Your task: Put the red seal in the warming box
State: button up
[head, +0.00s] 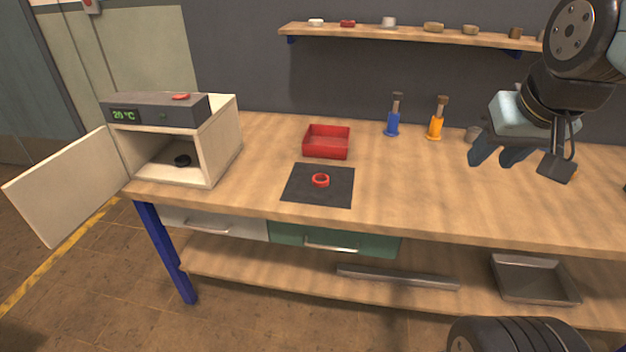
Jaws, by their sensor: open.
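The red seal (320,180), a small ring, lies on a dark square mat (305,196) on the workbench. The warming box (226,146) stands at the left end of the bench, with its door (62,188) swung wide open to the left. Its display reads 20 °C. A black ring (182,160) lies inside on its floor. A small red thing (181,97) lies on top of the box. My gripper (512,160) is open and empty above the right part of the bench, well right of the seal and apart from it.
A red tray (327,142) sits just behind the mat. A blue-based tool (393,118) and an orange-based tool (436,120) stand at the back. A wall shelf (400,36) holds several small items. The bench between mat and box is clear. A metal tray (535,280) is below.

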aim_at(175, 173)
jog(key=z, duration=0.15)
jog(key=i, duration=0.95)
jog(key=u, duration=0.1)
